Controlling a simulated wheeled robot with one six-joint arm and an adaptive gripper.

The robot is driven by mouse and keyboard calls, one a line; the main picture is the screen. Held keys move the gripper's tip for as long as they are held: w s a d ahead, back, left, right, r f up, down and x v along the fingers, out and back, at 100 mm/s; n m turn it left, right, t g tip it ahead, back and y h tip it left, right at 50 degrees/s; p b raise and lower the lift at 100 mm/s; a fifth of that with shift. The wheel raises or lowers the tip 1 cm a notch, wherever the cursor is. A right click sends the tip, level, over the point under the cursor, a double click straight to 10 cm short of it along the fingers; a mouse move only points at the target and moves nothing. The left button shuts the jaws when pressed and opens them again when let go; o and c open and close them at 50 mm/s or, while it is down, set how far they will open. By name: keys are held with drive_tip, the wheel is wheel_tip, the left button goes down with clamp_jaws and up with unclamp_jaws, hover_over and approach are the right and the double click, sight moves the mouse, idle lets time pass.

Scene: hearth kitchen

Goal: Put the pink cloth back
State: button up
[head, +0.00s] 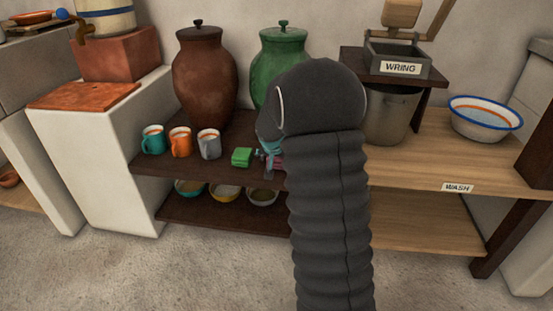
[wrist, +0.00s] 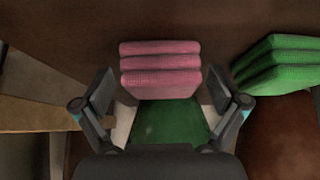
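The pink cloth (wrist: 160,68), a folded stack, lies on the dark wooden shelf in the wrist view. In the head view only a sliver of pink (head: 279,163) shows beside my arm, which hides the rest. My gripper (wrist: 160,84) is open, with one finger on each side of the pink cloth and a small gap at both sides. In the head view my gripper (head: 269,152) points down at the shelf, mostly hidden by my arm. It holds nothing that I can see.
A folded green cloth (head: 242,157) lies left of the gripper. Teal, orange and grey mugs (head: 209,143) stand further left. A brown jar (head: 204,80) and green jar (head: 280,60) stand behind. The wringer stand (head: 398,68) and wash basin (head: 485,115) are to the right.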

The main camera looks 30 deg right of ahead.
drive_tip(key=shift+r, duration=0.1)
drive_tip(key=shift+r, duration=0.2)
drive_tip(key=p+v, duration=0.2)
drive_tip(key=v, duration=0.9)
drive_tip(key=s+a+r+n, duration=0.1)
drive_tip(key=s+a+r, duration=0.2)
drive_tip(key=s, duration=0.2)
drive_tip(key=s+a+r+n+y, duration=0.1)
drive_tip(key=s+a+r, duration=0.15)
drive_tip(key=s, duration=0.35)
drive_tip(key=s+a+r+n, duration=0.1)
drive_tip(key=s+a+r, duration=0.15)
drive_tip(key=s, duration=0.25)
drive_tip(key=s+a+f+n+y, duration=0.1)
drive_tip(key=s+a, duration=0.3)
drive_tip(key=s, duration=0.4)
drive_tip(key=s+a+f+n+y, duration=0.1)
drive_tip(key=s+a, duration=0.3)
drive_tip(key=s, duration=0.4)
drive_tip(key=shift+s+n+y, duration=0.3)
drive_tip(key=shift+s+n, duration=0.05)
drive_tip(key=shift+n, duration=0.55)
drive_tip(key=shift+a, duration=0.1)
wheel_tip(320, 180, up, 6)
drive_tip(key=p, duration=0.5)
drive_tip(key=shift+p, duration=0.35)
drive_tip(key=shift+r, duration=0.1)
